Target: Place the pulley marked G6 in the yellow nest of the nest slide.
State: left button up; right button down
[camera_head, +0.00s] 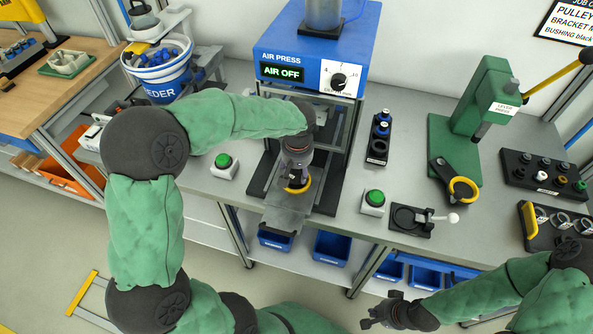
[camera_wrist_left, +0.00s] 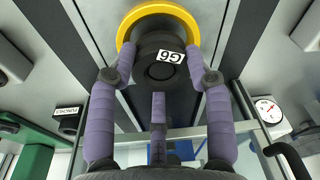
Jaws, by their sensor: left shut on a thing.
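The pulley marked G6 (camera_wrist_left: 165,72) is dark and shows its G6 label in the left wrist view. My left gripper (camera_wrist_left: 160,82) is shut on it, with purple fingers on either side. The yellow nest (camera_wrist_left: 125,25) is a ring just beyond the pulley, partly covered by it. In the head view the yellow nest (camera_head: 297,189) sits on the nest slide (camera_head: 288,217), in front of the air press, with my left gripper (camera_head: 296,172) right over it. I cannot tell whether the pulley is seated or just above. My right gripper (camera_head: 378,314) is low in front of the bench; its jaws are unclear.
The air press (camera_head: 315,50) reads AIR OFF and its frame stands close behind my left gripper. Green buttons (camera_head: 223,162) flank the slide.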

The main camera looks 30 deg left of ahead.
aim_at(297, 176)
pick_arm(q)
jog(key=shift+f+b, duration=0.3)
jog(key=shift+b, duration=0.05)
jog(key=shift+f, duration=0.2)
jog(key=o, duration=1.2)
jog(key=shift+o, duration=0.2)
jog(key=shift+r+p, duration=0.45)
jog(key=shift+r, duration=0.25)
notch_tip(297, 176, up, 12)
jog(key=s+d+p, duration=0.1)
jog(key=p, duration=0.2)
jog(key=shift+s+f+p, duration=0.15)
jog(key=shift+p, duration=0.15)
